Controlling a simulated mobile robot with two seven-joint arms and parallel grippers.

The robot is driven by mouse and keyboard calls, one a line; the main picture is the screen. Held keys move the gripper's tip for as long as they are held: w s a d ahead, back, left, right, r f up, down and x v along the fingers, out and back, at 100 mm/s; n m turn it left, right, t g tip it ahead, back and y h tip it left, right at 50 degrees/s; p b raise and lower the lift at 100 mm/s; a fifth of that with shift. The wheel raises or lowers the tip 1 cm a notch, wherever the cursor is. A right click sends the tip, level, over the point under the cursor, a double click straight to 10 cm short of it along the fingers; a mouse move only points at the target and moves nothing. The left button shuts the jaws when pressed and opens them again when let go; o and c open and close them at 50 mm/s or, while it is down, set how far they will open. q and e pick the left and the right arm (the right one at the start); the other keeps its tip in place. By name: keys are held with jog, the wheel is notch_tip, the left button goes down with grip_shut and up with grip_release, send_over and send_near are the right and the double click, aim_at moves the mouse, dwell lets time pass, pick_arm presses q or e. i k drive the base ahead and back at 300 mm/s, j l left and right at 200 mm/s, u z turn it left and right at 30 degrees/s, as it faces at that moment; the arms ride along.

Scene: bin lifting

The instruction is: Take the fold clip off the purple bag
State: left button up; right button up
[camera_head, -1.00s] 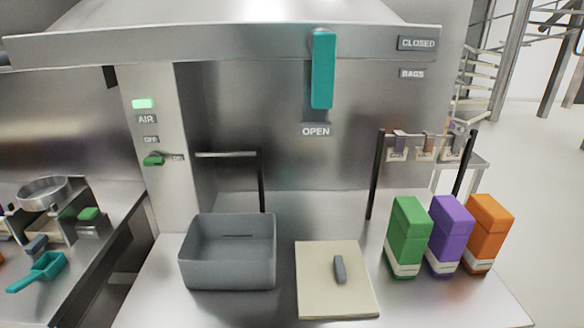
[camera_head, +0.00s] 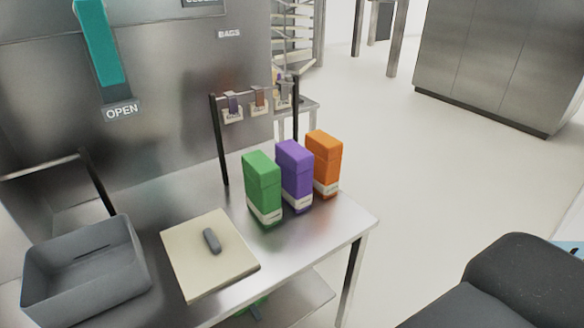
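The purple bag (camera_head: 294,173) stands upright on the steel table, between the green bag (camera_head: 262,187) and the orange bag (camera_head: 324,161). Its top looks folded over, with a seam below it and a pale label near the bottom. I cannot make out a separate fold clip on the purple bag from this side. Several small clip-like pieces with pale tags hang on a rack behind the bags, among them a dark purplish one (camera_head: 232,106) and a brown one (camera_head: 259,100). Neither of my grippers is in view.
A grey bin (camera_head: 84,285) and a cream lid with a grey handle (camera_head: 182,253) lie left of the bags on the table (camera_head: 345,222). The rack posts (camera_head: 219,140) stand behind. Open floor (camera_head: 420,170) lies to the right, before a steel cabinet (camera_head: 505,70).

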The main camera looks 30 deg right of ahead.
aim_at(297, 190)
jog(key=l+u, duration=0.15)
jog(key=l, duration=0.4)
jog(key=l+u, duration=0.1)
jog(key=l, duration=0.45)
jog(key=l+u, duration=0.15)
jog(key=l, duration=0.35)
jog(key=k+l+u, duration=0.15)
jog(key=l, duration=0.4)
jog(key=l+u, duration=0.15)
jog(key=l, duration=0.4)
jog(key=k+l+u, duration=0.1)
jog(key=l, duration=0.4)
